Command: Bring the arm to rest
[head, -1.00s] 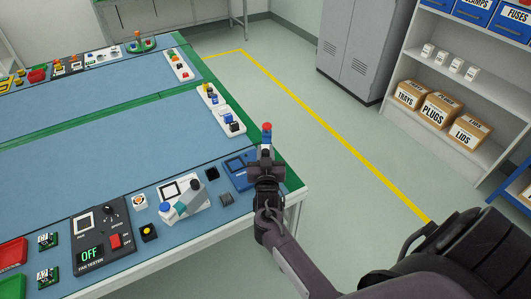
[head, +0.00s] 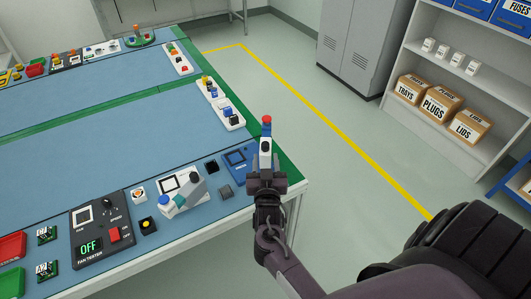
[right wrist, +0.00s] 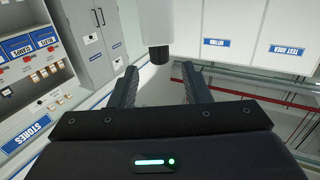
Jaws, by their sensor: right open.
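My right gripper (head: 266,172) is at the table's near right corner in the head view, empty. In the right wrist view its two dark fingers (right wrist: 160,88) stand apart with nothing clamped between them. A slim upright piece with a red top, a blue band and a white body (head: 265,146) shows just beyond the fingers; the gripper hides its lower end. In the right wrist view a white cylinder with a dark end (right wrist: 157,32) shows past the fingers; I cannot tell whether it is the same piece. My left gripper is not in view.
The blue-topped table (head: 120,150) bears a fan tester (head: 100,232), a white device with a grey lever (head: 183,194), a blue box (head: 238,160) and white part trays (head: 220,103). Open floor lies right of it, before a grey cabinet (head: 352,45) and shelves with boxes (head: 440,104).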

